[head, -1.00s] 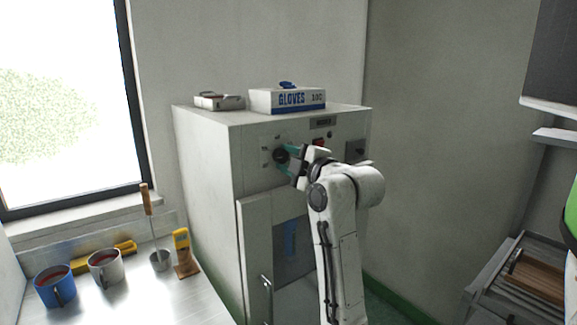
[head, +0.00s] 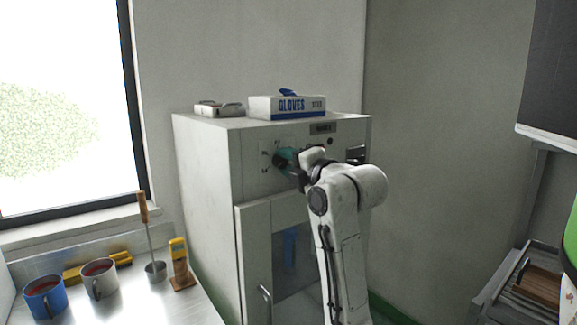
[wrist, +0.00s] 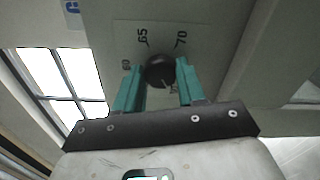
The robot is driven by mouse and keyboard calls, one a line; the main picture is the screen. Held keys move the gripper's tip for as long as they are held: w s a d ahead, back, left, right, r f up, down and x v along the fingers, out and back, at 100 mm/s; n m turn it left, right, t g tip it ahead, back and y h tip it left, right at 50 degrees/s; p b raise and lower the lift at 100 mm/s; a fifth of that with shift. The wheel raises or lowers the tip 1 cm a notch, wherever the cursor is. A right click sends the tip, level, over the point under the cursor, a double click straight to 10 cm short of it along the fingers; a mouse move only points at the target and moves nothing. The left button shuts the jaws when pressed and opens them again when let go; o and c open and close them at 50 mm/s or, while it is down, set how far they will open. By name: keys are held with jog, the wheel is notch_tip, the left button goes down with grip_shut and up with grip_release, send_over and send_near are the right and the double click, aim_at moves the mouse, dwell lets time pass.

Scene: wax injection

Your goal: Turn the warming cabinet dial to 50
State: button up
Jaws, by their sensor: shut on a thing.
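The warming cabinet (head: 208,170) is a pale box standing against the wall. Its dial (wrist: 159,71) is a round black knob on the upper front panel, with 60, 65 and 70 printed around it in the wrist view. A light mark shows near the knob's lower edge, but I cannot read which number it points to. My gripper (wrist: 160,67) has its two teal fingers on either side of the knob, shut on it. In the head view my gripper (head: 287,158) hides most of the dial.
A gloves box (head: 287,107) and a small tray (head: 219,109) sit on top of the cabinet. A slatted rack (head: 530,285) stands at the right.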

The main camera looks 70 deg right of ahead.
jog(key=shift+f, duration=0.15)
jog(key=o, duration=1.1)
jog(key=shift+c, duration=0.2)
